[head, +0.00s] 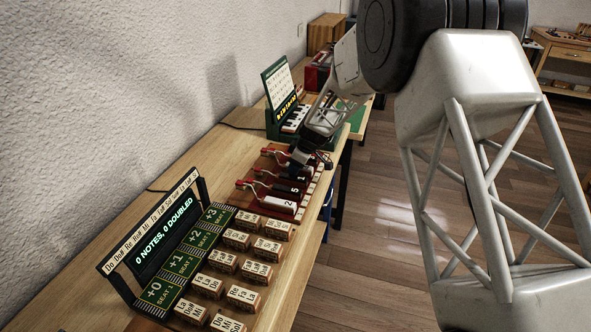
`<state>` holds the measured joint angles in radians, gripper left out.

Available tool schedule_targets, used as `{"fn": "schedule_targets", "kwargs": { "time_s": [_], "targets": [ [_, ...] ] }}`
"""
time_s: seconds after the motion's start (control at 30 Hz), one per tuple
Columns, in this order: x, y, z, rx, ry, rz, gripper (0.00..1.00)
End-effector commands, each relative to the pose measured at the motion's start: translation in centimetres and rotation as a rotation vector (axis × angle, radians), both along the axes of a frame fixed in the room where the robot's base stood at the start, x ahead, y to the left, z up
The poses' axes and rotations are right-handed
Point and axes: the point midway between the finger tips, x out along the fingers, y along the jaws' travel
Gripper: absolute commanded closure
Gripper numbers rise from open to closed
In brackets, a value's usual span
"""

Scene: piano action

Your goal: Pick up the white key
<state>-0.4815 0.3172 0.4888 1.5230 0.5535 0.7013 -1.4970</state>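My gripper (301,162) is in the head view, low over the far end of a wooden rack with red pieces. The fingertips are small and dark there, so I cannot tell whether they are open or shut, or touching anything. Pale key-like strips (300,214) lie along the rack's right side. White and black piano keys (295,119) also show in a green stand beyond the gripper. I cannot tell which of these is the white key.
A dark display (166,238) reading "0 NOTES, 0 DOUBLED" stands by the wall, beside green seat panels (182,262). Several wooden note blocks (236,239) fill the near table. A green stand with a chart (279,83) and a red box (318,74) stand farther back. The floor lies right.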

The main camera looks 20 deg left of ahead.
Motion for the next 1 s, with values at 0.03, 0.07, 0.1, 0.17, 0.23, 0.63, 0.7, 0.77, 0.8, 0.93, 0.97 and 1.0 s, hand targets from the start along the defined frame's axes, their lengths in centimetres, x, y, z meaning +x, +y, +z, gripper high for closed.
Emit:
{"fn": "schedule_targets", "kwargs": {
  "time_s": [0.03, 0.07, 0.1, 0.17, 0.23, 0.63, 0.7, 0.77, 0.8, 0.93, 0.97, 1.0],
  "targets": [
    [0.0, 0.0, 0.0, 0.000, 0.000, 0.000, 0.67],
    [0.0, 0.0, 0.0, 0.000, 0.000, 0.000, 0.71],
    [0.0, 0.0, 0.0, 0.000, 0.000, 0.000, 0.77],
    [0.0, 0.0, 0.0, 0.000, 0.000, 0.000, 0.86],
    [0.0, 0.0, 0.0, 0.000, 0.000, 0.000, 0.97],
    [0.0, 0.0, 0.5, 0.001, -0.001, 0.001, 0.99],
    [0.1, 0.0, 1.0, 0.001, -0.002, 0.000, 0.99],
    [0.1, 0.0, 1.6, 0.001, -0.004, 0.001, 0.99],
    [0.1, 0.0, 2.1, 0.001, -0.004, 0.001, 0.99],
    [0.1, 0.0, 3.8, 0.001, -0.003, 0.001, 0.99],
    [0.1, 0.0, 4.3, 0.001, -0.004, 0.001, 0.99],
    [0.1, 0.0, 4.9, 0.001, -0.004, 0.001, 0.99]
  ]
}}
